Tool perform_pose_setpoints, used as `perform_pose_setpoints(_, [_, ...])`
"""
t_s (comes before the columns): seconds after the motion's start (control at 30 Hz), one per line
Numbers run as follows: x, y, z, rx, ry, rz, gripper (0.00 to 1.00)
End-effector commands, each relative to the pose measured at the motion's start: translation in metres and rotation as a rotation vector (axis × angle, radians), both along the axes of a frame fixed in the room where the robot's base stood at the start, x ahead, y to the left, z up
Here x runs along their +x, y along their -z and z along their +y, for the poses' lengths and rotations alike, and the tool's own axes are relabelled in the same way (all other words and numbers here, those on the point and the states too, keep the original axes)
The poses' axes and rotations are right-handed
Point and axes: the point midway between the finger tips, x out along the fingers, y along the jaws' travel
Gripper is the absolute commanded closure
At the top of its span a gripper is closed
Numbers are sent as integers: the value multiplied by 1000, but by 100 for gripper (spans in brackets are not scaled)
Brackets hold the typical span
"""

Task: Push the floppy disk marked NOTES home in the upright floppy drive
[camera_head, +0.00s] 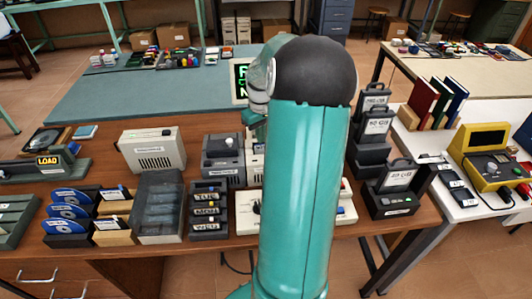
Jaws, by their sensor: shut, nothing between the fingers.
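My teal arm with its dark rounded joint fills the middle of the view. A grey and teal wrist part shows at its upper left, but my gripper's fingers are hidden behind the arm. I cannot make out a floppy disk marked NOTES. A pale upright unit (255,160) stands on the wooden table, mostly covered by my arm; I cannot tell whether it is the floppy drive. A grey unit (222,160) stands just left of it.
A beige box (152,150), a grey clear-fronted bin (159,208) and blue discs in holders (70,212) stand left on the table. Labelled black blocks (208,211) stand nearer the middle. Black stacked units (389,195) stand right of my arm. A yellow-framed device (487,150) is far right.

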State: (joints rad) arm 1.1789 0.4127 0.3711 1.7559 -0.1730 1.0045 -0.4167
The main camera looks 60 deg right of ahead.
Motion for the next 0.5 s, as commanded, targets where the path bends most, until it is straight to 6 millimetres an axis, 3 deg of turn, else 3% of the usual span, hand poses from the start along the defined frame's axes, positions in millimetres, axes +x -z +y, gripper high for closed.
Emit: perform_pose_setpoints(0.5, [0,10,0,0,0,1,100])
